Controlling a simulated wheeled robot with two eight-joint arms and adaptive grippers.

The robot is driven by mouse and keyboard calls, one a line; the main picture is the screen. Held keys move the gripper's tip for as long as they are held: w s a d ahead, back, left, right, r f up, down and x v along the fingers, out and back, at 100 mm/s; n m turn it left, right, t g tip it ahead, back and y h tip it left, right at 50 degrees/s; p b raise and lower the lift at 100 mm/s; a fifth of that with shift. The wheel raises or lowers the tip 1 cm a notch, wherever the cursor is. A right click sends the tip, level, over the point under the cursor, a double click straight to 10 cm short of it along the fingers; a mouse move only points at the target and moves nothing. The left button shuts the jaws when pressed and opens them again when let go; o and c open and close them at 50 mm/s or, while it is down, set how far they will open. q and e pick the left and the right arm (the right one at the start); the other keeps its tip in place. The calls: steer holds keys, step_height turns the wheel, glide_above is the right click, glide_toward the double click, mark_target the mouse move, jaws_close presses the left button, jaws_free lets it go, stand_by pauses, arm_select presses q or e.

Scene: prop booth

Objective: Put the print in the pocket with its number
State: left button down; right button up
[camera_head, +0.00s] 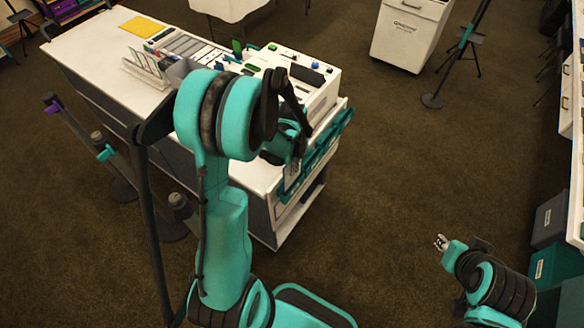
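My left gripper (290,152) is at the end of the white counter (88,60), close to a row of teal pockets (325,143) on that end. My own arm covers much of the gripper, and I cannot tell whether its fingers are open or shut. A small pale piece (292,177) shows just below it; I cannot tell if it is a print or part of a pocket. No number is readable. My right gripper (441,242) is low at the right, away from the counter, over bare floor; its finger state is too small to tell.
A rack of upright white cards (145,68) and a yellow sheet (142,27) are on the counter, with a white control panel (300,75) near its end. Brown floor is free between counter and right shelves.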

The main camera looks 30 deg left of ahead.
mark_target(292, 178)
arm_select(q)
steer(key=shift+f+b, duration=2.85)
steer(key=shift+f, duration=0.2)
steer(key=c, duration=1.6)
jaws_free()
steer(key=shift+c, duration=0.2)
steer(key=shift+r, duration=0.1)
step_height(292, 178, up, 12)
steer(key=shift+f, duration=0.15)
steer(key=s+d+r+t+b, duration=0.2)
steer(key=s+d+t+b, duration=0.2)
steer(key=s+d+t, duration=0.3)
steer(key=s+d, duration=0.3)
steer(key=shift+s+d+r+n, duration=0.25)
steer(key=shift+s+d+n, duration=0.05)
steer(key=shift+s+n, duration=0.1)
